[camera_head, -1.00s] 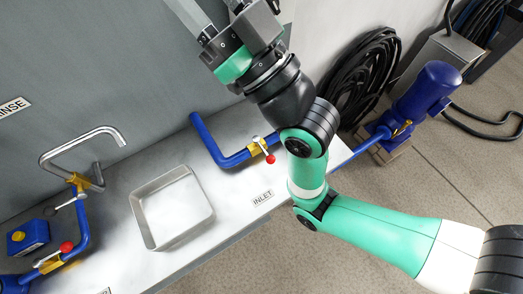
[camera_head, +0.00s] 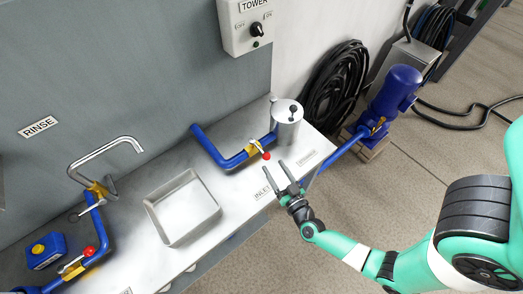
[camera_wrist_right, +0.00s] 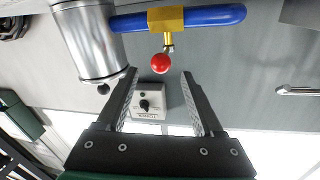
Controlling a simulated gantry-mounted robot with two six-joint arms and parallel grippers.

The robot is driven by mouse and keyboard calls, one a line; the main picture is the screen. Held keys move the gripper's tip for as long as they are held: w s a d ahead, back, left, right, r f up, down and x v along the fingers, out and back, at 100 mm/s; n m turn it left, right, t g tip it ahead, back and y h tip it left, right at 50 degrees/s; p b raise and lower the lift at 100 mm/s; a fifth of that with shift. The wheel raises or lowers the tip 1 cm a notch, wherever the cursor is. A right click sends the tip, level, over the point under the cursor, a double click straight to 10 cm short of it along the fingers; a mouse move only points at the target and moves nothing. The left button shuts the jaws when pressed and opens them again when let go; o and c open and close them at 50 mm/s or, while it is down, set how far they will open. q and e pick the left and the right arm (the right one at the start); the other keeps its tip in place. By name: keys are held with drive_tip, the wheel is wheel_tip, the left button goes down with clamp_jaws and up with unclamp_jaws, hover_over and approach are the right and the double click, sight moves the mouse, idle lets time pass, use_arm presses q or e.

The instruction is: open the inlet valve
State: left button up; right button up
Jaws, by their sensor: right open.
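The inlet valve is a yellow body (camera_head: 253,147) on a blue pipe (camera_head: 222,160), behind the INLET label (camera_head: 262,193). Its lever ends in a red ball (camera_head: 266,156) that points toward the bench front. My right gripper (camera_head: 279,176) is open and empty, just in front of the red ball and apart from it. In the right wrist view the red ball (camera_wrist_right: 161,63) shows beyond the open fingertips (camera_wrist_right: 158,82), roughly centred between them, with the yellow valve body (camera_wrist_right: 166,20) above. My left gripper is not in view.
A metal cylinder (camera_head: 287,123) stands close to the right of the valve. A shallow metal tray (camera_head: 183,208) lies to the left. A second red-handled valve (camera_head: 89,251) sits far left. A control box (camera_head: 248,26) labelled TOWER hangs on the wall. The bench front edge is near the gripper.

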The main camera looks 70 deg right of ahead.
sight(261, 150)
drive_tip(key=b+x, duration=0.2)
drive_tip(key=x, duration=0.7)
drive_tip(key=shift+w, duration=0.2)
drive_tip(key=shift+d, duration=0.1)
clamp_jaws()
idle(0.8)
